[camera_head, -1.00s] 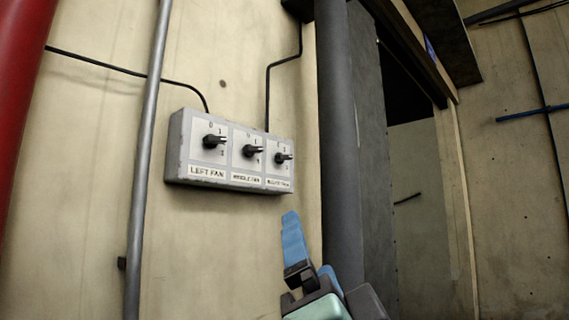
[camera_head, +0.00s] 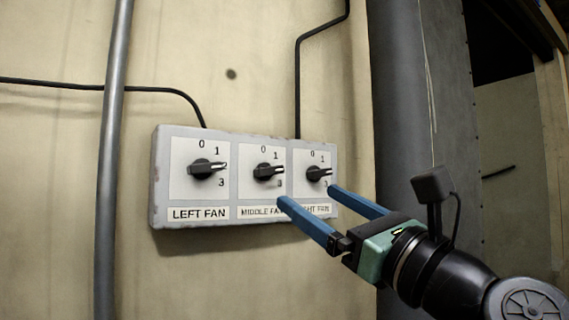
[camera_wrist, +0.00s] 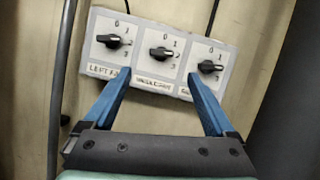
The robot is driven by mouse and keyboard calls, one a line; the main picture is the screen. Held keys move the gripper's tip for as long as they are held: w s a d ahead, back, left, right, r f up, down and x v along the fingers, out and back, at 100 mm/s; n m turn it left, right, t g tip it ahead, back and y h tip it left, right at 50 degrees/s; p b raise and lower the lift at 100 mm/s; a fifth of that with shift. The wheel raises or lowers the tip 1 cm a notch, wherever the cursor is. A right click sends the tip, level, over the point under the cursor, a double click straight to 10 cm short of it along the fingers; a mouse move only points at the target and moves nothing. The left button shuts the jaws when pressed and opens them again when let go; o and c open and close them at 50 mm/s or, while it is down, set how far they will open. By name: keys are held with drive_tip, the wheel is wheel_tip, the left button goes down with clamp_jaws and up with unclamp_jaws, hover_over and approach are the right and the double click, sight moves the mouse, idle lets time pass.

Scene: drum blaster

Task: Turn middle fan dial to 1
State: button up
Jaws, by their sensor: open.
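The grey fan control box (camera_head: 162,215) is on the wall, with three black dials in a row. The middle fan dial (camera_head: 268,171) has its pointer to the right, around the 2 position, below the 1 mark; it also shows in the wrist view (camera_wrist: 163,53). My gripper (camera_head: 305,192) is open and empty. Its two blue fingers are in front of the box's lower right part, below the middle and right dials. In the wrist view the fingertips (camera_wrist: 159,72) lie on either side of the middle dial, lower than it and apart from it.
The left fan dial (camera_head: 207,169) and right fan dial (camera_head: 319,173) flank the middle one closely. A vertical grey pipe (camera_head: 113,150) runs left of the box. A thick dark column (camera_head: 405,100) stands to its right. Black cables rise from the box top.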

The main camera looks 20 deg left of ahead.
sight(273, 174)
drive_tip(key=p+x, duration=0.5)
drive_tip(key=x, duration=0.4)
drive_tip(key=shift+w+a+r, duration=0.15)
drive_tip(key=shift+a+r, duration=0.05)
drive_tip(key=shift+r, duration=0.05)
drive_tip(key=shift+w+a+p, duration=0.3)
drive_tip(key=shift+w+a, duration=0.05)
drive_tip(key=c, duration=1.4)
